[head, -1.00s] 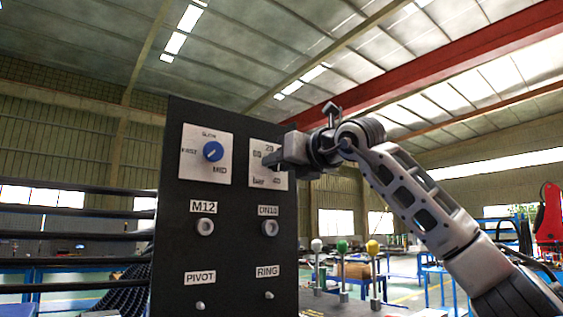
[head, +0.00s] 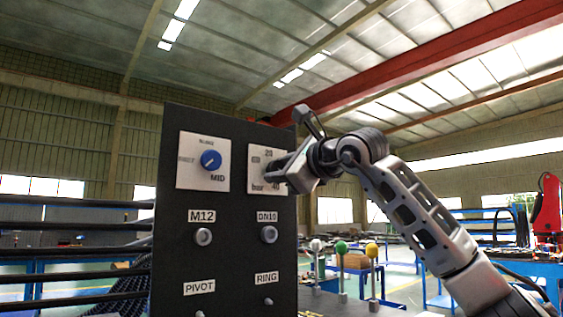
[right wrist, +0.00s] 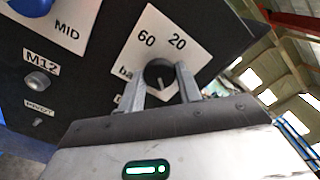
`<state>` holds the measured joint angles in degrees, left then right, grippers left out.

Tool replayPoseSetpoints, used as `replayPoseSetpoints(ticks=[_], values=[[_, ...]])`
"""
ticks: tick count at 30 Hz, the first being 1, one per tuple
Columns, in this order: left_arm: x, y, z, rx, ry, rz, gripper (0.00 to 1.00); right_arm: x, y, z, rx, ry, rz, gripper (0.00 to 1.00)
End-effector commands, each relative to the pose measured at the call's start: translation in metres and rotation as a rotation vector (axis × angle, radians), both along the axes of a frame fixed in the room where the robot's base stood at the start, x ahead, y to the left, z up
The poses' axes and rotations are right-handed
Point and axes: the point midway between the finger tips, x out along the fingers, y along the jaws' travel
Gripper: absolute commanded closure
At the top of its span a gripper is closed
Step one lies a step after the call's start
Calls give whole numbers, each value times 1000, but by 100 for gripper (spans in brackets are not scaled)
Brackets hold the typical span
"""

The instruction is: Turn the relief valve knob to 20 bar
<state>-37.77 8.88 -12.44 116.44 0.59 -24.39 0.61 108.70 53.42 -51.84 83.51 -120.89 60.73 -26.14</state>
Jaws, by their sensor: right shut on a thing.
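The relief valve knob (right wrist: 159,74) is a dark round knob on a white dial plate (right wrist: 170,25) marked 60, 20 and bar. In the head view the plate (head: 257,153) is at the upper right of the black panel and also shows 40. My right gripper (right wrist: 163,88) is shut on the knob, one finger on each side. In the head view my right gripper (head: 275,166) covers the knob. A short light mark shows on the knob's face, but I cannot tell which number it points to. My left gripper is not in view.
The black panel (head: 235,210) also carries a blue knob (head: 210,160) on its own plate, the M12 (head: 203,236) and DN10 (head: 268,235) fittings, and PIVOT and RING pins below. Posts with white, green and yellow balls (head: 341,248) stand right of the panel.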

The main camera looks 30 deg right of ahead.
Motion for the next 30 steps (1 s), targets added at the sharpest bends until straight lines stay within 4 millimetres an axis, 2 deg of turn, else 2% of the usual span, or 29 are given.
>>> replayPoseSetpoints(ticks=[1,18,30], values=[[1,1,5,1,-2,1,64,0,0,2,-47,-2,0,88],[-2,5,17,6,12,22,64,0,0,2,-541,-41,1,88],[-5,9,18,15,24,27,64,0,0,2,-710,-55,1,88]])
